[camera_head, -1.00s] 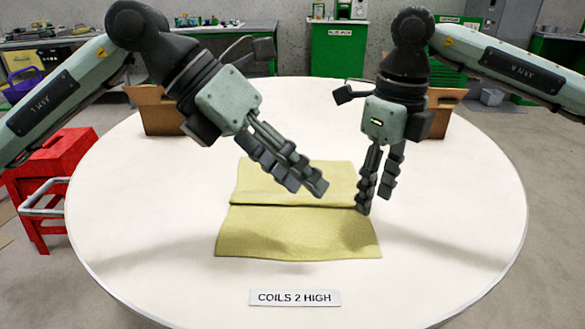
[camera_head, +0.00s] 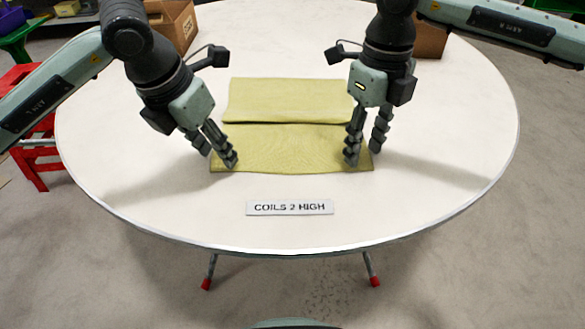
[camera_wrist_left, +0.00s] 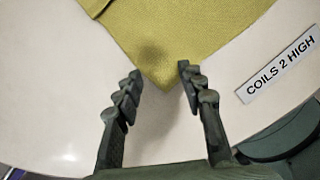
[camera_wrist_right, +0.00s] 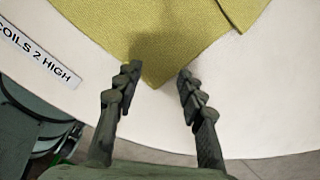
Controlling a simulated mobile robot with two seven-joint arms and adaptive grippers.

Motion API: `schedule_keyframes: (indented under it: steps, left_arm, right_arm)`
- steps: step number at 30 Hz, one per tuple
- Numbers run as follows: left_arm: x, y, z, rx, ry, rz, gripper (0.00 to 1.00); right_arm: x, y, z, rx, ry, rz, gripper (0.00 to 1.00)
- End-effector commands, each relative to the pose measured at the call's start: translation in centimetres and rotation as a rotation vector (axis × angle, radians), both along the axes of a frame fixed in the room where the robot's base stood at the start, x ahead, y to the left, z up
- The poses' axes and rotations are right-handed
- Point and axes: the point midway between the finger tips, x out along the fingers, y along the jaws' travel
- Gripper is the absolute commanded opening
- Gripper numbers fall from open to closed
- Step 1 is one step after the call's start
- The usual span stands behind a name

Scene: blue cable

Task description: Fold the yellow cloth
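The yellow cloth (camera_head: 285,145) lies on the white round table, with a crease or fold edge running across its middle. My left gripper (camera_head: 228,160) is at the cloth's near left corner. In the left wrist view its fingers (camera_wrist_left: 160,82) are apart, on either side of the corner of the cloth (camera_wrist_left: 170,40). My right gripper (camera_head: 364,156) is at the near right corner. In the right wrist view its fingers (camera_wrist_right: 157,82) are apart around that corner of the cloth (camera_wrist_right: 165,40). Whether the fingertips touch the cloth cannot be told.
A label reading "COILS 2 HIGH" (camera_head: 290,207) lies on the white table (camera_head: 430,190) in front of the cloth. Cardboard boxes (camera_head: 172,25) (camera_head: 430,42) stand at the back edge. The table sides are clear.

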Motion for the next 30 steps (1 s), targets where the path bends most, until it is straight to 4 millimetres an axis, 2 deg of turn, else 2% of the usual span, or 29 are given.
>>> schedule_keyframes:
  steps: [14,30]
  left_arm:
    - [0.00,-0.01,-0.93,0.000,0.000,-0.001,0.40]
    - [0.01,0.03,-0.77,0.002,0.001,0.000,0.07]
  right_arm:
    - [0.00,-0.04,-0.97,-0.001,0.000,0.000,0.40]
    - [-0.03,-0.09,-0.83,-0.002,0.002,0.000,0.07]
